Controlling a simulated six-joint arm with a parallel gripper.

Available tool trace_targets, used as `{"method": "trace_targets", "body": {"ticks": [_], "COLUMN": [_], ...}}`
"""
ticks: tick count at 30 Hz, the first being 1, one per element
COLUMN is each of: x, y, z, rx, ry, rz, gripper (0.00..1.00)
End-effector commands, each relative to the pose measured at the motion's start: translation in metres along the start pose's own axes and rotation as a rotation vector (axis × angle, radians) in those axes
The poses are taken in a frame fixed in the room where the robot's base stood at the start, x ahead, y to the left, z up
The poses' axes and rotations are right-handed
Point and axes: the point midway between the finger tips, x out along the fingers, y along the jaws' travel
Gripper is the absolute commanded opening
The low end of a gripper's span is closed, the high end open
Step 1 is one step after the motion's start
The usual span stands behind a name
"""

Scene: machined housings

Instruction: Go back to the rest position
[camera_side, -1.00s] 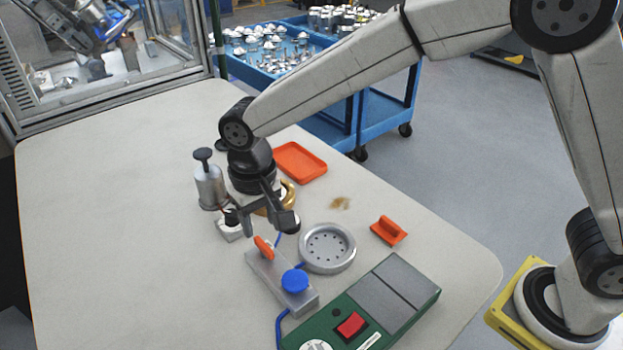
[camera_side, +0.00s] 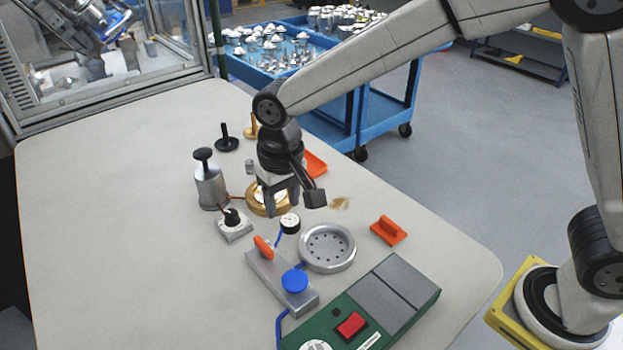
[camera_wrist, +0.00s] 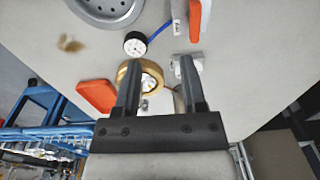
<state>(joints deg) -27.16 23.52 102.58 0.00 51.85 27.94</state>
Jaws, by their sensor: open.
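My gripper (camera_side: 293,203) is above the table in the side view, with its jaws apart and nothing between them. It hangs over a brass ring-shaped part (camera_side: 262,206), which it partly hides. In the wrist view my gripper (camera_wrist: 161,68) has both fingers spread, and the brass part (camera_wrist: 151,72) shows below and between them. A small round gauge (camera_side: 290,222) lies just below the gripper in the side view; it also shows in the wrist view (camera_wrist: 135,43).
A silver cylinder with a black knob (camera_side: 210,188) and a small block with a black knob (camera_side: 234,226) stand left. A perforated grey dish (camera_side: 327,248), a valve block (camera_side: 280,280), an orange handled part (camera_side: 389,231) and a green control box (camera_side: 375,305) are nearer. The table's left is clear.

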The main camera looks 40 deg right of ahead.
Motion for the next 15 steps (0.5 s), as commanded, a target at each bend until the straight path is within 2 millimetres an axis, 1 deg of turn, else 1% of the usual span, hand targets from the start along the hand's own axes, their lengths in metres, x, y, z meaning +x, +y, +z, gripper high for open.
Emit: {"method": "trace_targets", "body": {"ticks": [1, 5, 6, 8, 9, 11, 15], "x": [0.001, 0.007, 0.009, 0.013, 0.015, 0.018, 0.025], "y": [0.016, 0.056, 0.068, 0.086, 0.098, 0.115, 0.152], "z": [0.002, 0.011, 0.015, 0.022, 0.027, 0.036, 0.060], "rx": [0.006, 0.004, 0.004, 0.002, 0.002, 0.000, -0.002], "ry": [0.008, 0.038, 0.048, 0.063, 0.074, 0.090, 0.127], "rz": [-0.003, -0.011, -0.013, -0.015, -0.016, -0.016, -0.012], "gripper": [0.53, 0.53, 0.53, 0.53, 0.53, 0.53, 0.53]}}
